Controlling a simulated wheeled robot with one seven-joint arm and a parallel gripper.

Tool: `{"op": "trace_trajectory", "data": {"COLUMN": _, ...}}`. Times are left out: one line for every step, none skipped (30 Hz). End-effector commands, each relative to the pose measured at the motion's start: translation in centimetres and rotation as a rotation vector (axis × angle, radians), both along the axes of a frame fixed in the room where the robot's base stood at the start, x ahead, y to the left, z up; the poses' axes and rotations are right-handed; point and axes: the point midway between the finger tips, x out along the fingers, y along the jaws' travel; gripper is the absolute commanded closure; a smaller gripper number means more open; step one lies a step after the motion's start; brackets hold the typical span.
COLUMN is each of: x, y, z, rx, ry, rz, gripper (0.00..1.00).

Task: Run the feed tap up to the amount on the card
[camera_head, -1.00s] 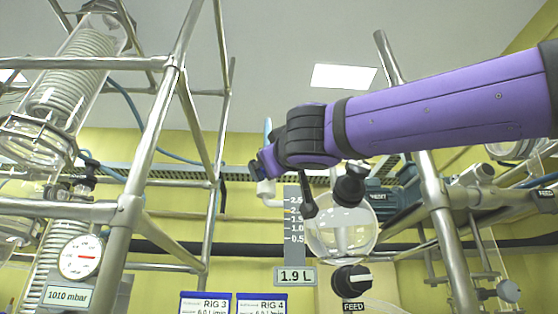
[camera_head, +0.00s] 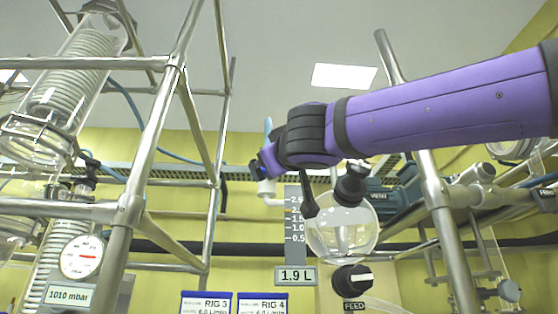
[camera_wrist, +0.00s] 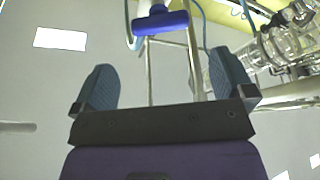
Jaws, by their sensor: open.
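The feed tap (camera_head: 351,279) is a black knob with a white pointer mark, above a label reading FEED (camera_head: 354,306). Above it hangs a round glass vessel (camera_head: 342,235) with liquid in it. A scale (camera_head: 294,222) marked from 0.5 to 2.5 stands left of the vessel, and the readout (camera_head: 296,276) below it shows 1.9 L. My gripper (camera_head: 258,170) is up and left of the tap, apart from it. In the wrist view my gripper (camera_wrist: 163,85) is open, with nothing between its fingers. I cannot make out the amount on a card.
Cards for RIG 3 (camera_head: 206,304) and RIG 4 (camera_head: 262,304) stand at the bottom, cut off. A steel frame (camera_head: 150,140) and a gauge (camera_head: 83,257) over a 1010 mbar plate (camera_head: 68,295) are at left. Another steel post (camera_head: 447,235) rises right of the tap.

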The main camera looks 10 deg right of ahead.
Motion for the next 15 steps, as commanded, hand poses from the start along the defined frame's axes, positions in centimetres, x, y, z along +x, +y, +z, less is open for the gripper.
{"op": "trace_trajectory", "data": {"x": 0.1, "y": 0.1, "z": 0.1, "rx": 0.0, "ry": 0.0, "rz": 0.002, "gripper": 0.0}}
{"op": "trace_trajectory", "data": {"x": 0.2, "y": 0.1, "z": 0.1, "rx": 0.001, "ry": 0.001, "rz": 0.004, "gripper": 0.0}}
{"op": "trace_trajectory", "data": {"x": 0.5, "y": 0.1, "z": 0.2, "rx": 0.002, "ry": 0.0, "rz": 0.004, "gripper": 0.0}}
{"op": "trace_trajectory", "data": {"x": 0.6, "y": 0.2, "z": 0.3, "rx": 0.002, "ry": 0.0, "rz": 0.004, "gripper": 0.0}}
{"op": "trace_trajectory", "data": {"x": 0.8, "y": 0.2, "z": 0.4, "rx": 0.002, "ry": -0.001, "rz": 0.005, "gripper": 0.0}}
{"op": "trace_trajectory", "data": {"x": 1.1, "y": 0.3, "z": 0.4, "rx": 0.001, "ry": 0.0, "rz": 0.004, "gripper": 0.0}}
{"op": "trace_trajectory", "data": {"x": 1.2, "y": 0.3, "z": 0.5, "rx": 0.001, "ry": -0.001, "rz": 0.005, "gripper": 0.0}}
{"op": "trace_trajectory", "data": {"x": 1.3, "y": 0.4, "z": 0.5, "rx": 0.0, "ry": -0.001, "rz": 0.004, "gripper": 0.0}}
{"op": "trace_trajectory", "data": {"x": 1.5, "y": 0.3, "z": 0.6, "rx": 0.001, "ry": -0.001, "rz": 0.002, "gripper": 0.0}}
{"op": "trace_trajectory", "data": {"x": 1.6, "y": 0.3, "z": 0.7, "rx": 0.001, "ry": -0.001, "rz": 0.002, "gripper": 0.0}}
{"op": "trace_trajectory", "data": {"x": 1.8, "y": 0.4, "z": 0.8, "rx": 0.001, "ry": -0.002, "rz": 0.002, "gripper": 0.0}}
{"op": "trace_trajectory", "data": {"x": 2.0, "y": 0.4, "z": 0.8, "rx": 0.001, "ry": -0.002, "rz": 0.001, "gripper": 0.0}}
{"op": "trace_trajectory", "data": {"x": 2.3, "y": 0.5, "z": 0.9, "rx": 0.001, "ry": -0.002, "rz": 0.001, "gripper": 0.0}}
{"op": "trace_trajectory", "data": {"x": 2.6, "y": 0.5, "z": 1.0, "rx": 0.001, "ry": 0.0, "rz": 0.002, "gripper": 0.0}}
{"op": "trace_trajectory", "data": {"x": 3.1, "y": 0.6, "z": 1.1, "rx": 0.001, "ry": -0.001, "rz": 0.001, "gripper": 0.0}}
